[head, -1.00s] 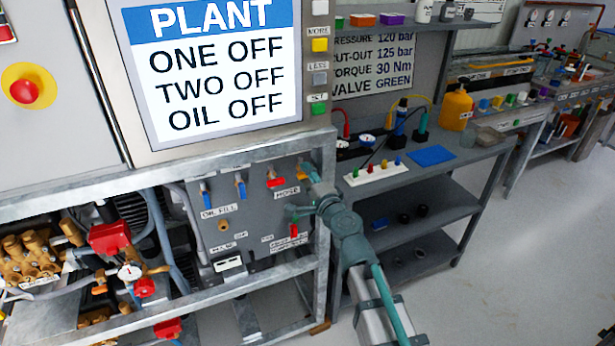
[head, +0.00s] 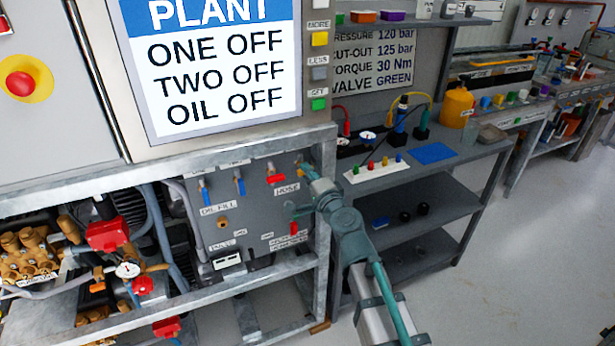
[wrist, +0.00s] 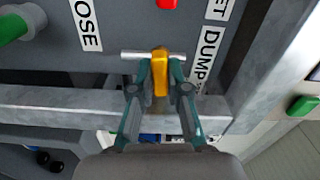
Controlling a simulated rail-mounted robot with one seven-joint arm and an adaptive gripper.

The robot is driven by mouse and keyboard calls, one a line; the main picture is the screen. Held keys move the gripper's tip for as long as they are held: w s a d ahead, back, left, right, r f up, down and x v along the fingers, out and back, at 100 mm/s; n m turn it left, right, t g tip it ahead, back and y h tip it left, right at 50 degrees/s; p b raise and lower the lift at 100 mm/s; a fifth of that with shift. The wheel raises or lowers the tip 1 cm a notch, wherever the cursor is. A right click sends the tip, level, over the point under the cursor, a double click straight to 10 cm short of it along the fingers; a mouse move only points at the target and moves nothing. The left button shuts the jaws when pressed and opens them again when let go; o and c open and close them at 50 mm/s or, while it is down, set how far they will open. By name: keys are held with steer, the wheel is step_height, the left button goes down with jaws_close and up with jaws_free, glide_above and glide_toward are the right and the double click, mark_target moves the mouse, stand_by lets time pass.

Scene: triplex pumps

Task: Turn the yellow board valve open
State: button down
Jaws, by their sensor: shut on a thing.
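The yellow board valve has a short yellow lever (wrist: 160,78) on a silver cross pipe, near the DUMP label in the wrist view. The lever points down in that view, roughly square to the pipe. My gripper (wrist: 160,84) is shut on it, with one teal finger on each side. In the head view my gripper (head: 305,172) reaches the upper right of the grey valve board (head: 240,215). The yellow lever is mostly hidden there by my fingers.
Blue levers (head: 240,187) and a red lever (head: 275,179) stand left of my gripper on the board. A lower red handle (head: 293,228) and the metal frame post (head: 325,230) are close by. A bench (head: 455,150) stands right.

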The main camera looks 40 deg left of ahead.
steer(key=n+b, duration=1.6)
steer(key=b, duration=0.3)
steer(key=shift+f+n, duration=0.1)
steer(key=shift+n, duration=0.2)
steer(key=shift+b, duration=0.3)
steer(key=c, duration=1.1)
jaws_free()
steer(key=shift+c, duration=0.2)
steer(key=v, duration=1.2)
